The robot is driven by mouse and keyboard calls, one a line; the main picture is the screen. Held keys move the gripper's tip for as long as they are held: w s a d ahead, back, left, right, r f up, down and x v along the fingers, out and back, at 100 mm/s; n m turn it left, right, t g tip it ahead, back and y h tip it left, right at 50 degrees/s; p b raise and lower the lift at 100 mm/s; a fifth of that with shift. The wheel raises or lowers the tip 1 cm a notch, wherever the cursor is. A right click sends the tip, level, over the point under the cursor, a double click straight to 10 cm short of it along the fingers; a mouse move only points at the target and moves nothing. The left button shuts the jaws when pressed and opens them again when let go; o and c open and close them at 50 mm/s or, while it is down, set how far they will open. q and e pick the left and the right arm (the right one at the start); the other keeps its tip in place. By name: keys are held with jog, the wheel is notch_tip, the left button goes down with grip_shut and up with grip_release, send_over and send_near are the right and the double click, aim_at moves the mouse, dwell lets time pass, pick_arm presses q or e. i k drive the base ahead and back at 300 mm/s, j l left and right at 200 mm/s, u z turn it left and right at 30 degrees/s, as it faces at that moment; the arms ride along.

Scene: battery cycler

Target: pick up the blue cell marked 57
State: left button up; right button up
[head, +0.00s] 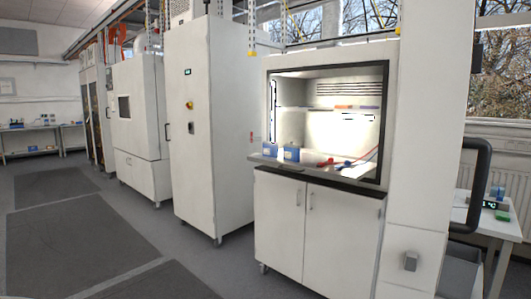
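Two blue cells stand upright side by side on the work surface of the lit white cabinet, the left one (270,149) and the right one (291,152). Their markings are too small to read, so I cannot tell which is 57. Neither of my grippers shows in the head view.
The cabinet's dark front ledge (318,178) runs below the cells. Red and blue leads (345,163) lie right of them. Tall white cabinets (208,120) stand to the left. The grey floor at left (110,235) is clear. A small table (500,215) with a display (490,205) stands at right.

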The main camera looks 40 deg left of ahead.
aim_at(291, 154)
jog(key=i+j+u, duration=0.45)
jog(key=i+j, duration=0.15)
jog(key=j, duration=0.3)
jog(key=i+j+u, duration=0.4)
jog(key=i+j, duration=0.25)
